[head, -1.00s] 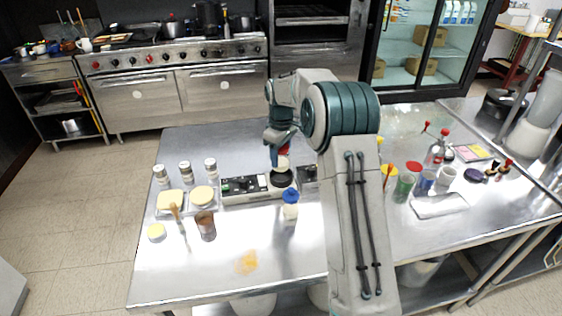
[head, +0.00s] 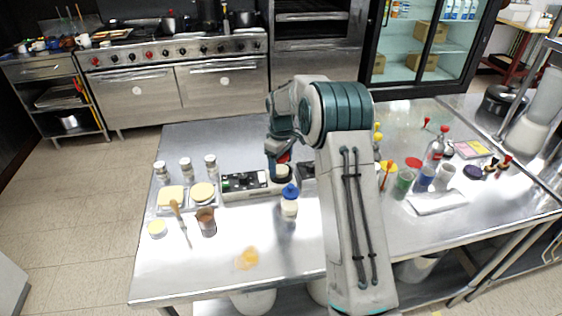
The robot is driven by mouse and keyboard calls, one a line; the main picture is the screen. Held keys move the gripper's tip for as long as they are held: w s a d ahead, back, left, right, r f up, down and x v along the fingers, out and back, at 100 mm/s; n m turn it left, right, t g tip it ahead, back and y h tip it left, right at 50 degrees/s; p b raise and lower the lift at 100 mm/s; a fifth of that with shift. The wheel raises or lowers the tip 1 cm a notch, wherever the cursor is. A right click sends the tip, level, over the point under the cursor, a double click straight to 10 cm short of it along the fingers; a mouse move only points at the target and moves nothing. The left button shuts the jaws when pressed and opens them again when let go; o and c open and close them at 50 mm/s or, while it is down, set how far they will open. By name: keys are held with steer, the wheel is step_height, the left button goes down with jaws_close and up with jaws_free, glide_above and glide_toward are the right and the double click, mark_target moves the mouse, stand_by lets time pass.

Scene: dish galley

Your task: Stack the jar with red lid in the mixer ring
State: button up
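The mixer (head: 245,182), a pale device with a dark control panel, lies on the steel table left of my arm. The jar with red lid (head: 282,171) has a cream body and stands over the mixer's dark ring at the right end of the device. The ring is mostly hidden behind the jar, so I cannot tell whether the jar is fully seated. My gripper (head: 281,158) points down at the jar's red lid and appears shut on it. Its fingers are small and partly hidden by my wrist.
A blue-capped bottle (head: 289,203) stands just in front of the ring. A dark box (head: 307,176) sits right of it. Several shakers (head: 186,169), tubs and a brown cup (head: 206,221) are at left. Coloured cups (head: 404,184) and a white tray (head: 437,202) are at right.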

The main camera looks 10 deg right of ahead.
step_height(320, 180, up, 13)
steer(key=shift+f+b, duration=0.15)
steer(key=shift+b, duration=0.3)
steer(key=s+r+m+t, duration=0.1)
steer(key=s+r+m, duration=0.2)
steer(key=s, duration=1)
steer(key=s+r+m+t, duration=0.1)
steer(key=s+r+m, duration=0.2)
steer(key=s, duration=1.1)
steer(key=s+f+m+t, duration=0.1)
steer(key=s+f+m, duration=0.2)
steer(key=s, duration=0.7)
steer(key=shift+s+f, duration=0.15)
steer(key=shift+f, duration=0.6)
